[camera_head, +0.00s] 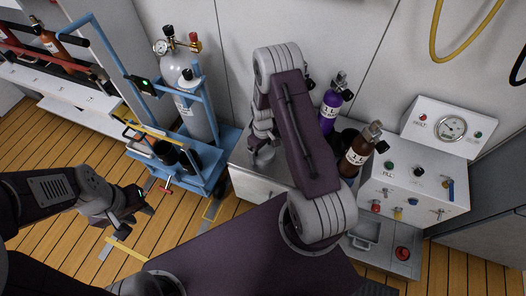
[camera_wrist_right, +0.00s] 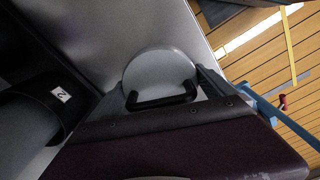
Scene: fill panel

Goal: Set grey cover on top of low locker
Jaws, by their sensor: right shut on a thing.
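The grey cover (camera_wrist_right: 158,70) is a round disc with a black bar handle (camera_wrist_right: 162,100). It also shows small in the head view (camera_head: 264,156), partly hidden by my right arm. My right gripper (camera_head: 262,140) is shut on the cover; in the wrist view its fingers reach in around the handle. The low locker (camera_head: 240,160) is pale, with its top under the cover. I cannot tell whether the cover touches that top. My left gripper (camera_head: 143,207) is empty, its dark fingers apart, over the wooden floor at the left.
A purple bottle (camera_head: 330,107) and a brown bottle (camera_head: 357,155) stand right of my right arm. A black cup (camera_wrist_right: 45,108) marked 2 is near the cover. A blue trolley (camera_head: 207,165) with a grey cylinder stands left of the locker. A gauge panel (camera_head: 413,190) stands at right.

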